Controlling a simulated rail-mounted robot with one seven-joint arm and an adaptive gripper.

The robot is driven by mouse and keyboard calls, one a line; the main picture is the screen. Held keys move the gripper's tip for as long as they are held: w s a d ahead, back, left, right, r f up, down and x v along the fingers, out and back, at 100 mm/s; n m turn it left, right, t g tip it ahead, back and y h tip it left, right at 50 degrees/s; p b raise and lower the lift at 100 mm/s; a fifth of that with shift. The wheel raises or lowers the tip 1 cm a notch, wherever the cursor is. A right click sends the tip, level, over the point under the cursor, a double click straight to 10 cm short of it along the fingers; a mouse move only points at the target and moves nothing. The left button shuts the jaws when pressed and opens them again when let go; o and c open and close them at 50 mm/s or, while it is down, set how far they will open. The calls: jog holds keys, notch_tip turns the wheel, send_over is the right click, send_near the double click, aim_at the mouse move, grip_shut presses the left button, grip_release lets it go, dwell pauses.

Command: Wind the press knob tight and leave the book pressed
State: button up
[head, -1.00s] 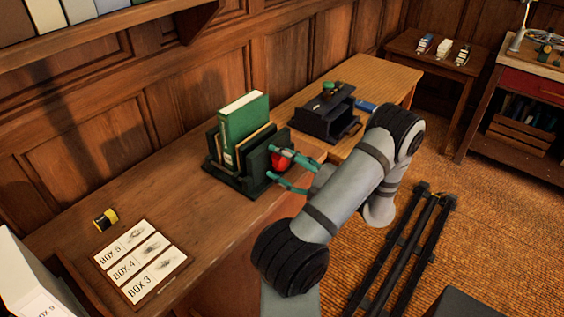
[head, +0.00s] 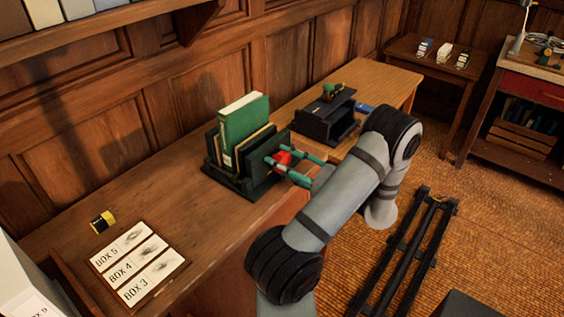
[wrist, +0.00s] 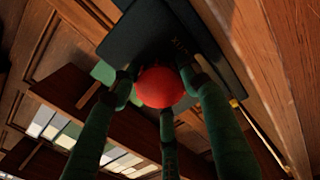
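The book press (head: 222,180) is a dark green frame standing on the wooden desk. A green book (head: 240,130) stands upright in it, with tan-edged boards beside it. The red press knob (head: 283,159) is on the press's near right plate; it shows as a red ball in the wrist view (wrist: 161,88). My gripper (head: 277,157) reaches in from the right with green fingers around the knob. In the wrist view its three fingers (wrist: 160,92) meet the knob's left, right and lower edges. The far side of the knob and its screw are hidden.
A dark box-like stand (head: 328,117) is on the desk beyond the press. Cards marked BOX 3, 4 and 5 (head: 137,262) and a yellow-black roll (head: 102,222) lie at the near left. Desk between roll and press is clear.

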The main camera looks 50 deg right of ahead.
jog(key=c, duration=0.6)
jog(key=shift+c, duration=0.3)
jog(key=r+m+p, duration=0.1)
jog(key=p, duration=0.2)
jog(key=shift+m, duration=0.4)
jog(key=shift+m+p, duration=1)
jog(key=shift+p, duration=0.15)
jog(key=m+p, duration=0.3)
jog(key=m, duration=0.1)
jog(key=m+p, duration=0.1)
jog(key=m, duration=0.1)
jog(key=m+p, duration=0.1)
jog(key=m, duration=0.1)
jog(key=m+p, duration=0.1)
jog(key=m, duration=0.1)
jog(key=shift+f, duration=0.25)
jog(key=m+p, duration=0.1)
jog(key=m, duration=0.3)
jog(key=shift+f, duration=0.1)
jog(key=m, duration=0.3)
jog(key=shift+f, duration=0.2)
jog(key=o, duration=1.2)
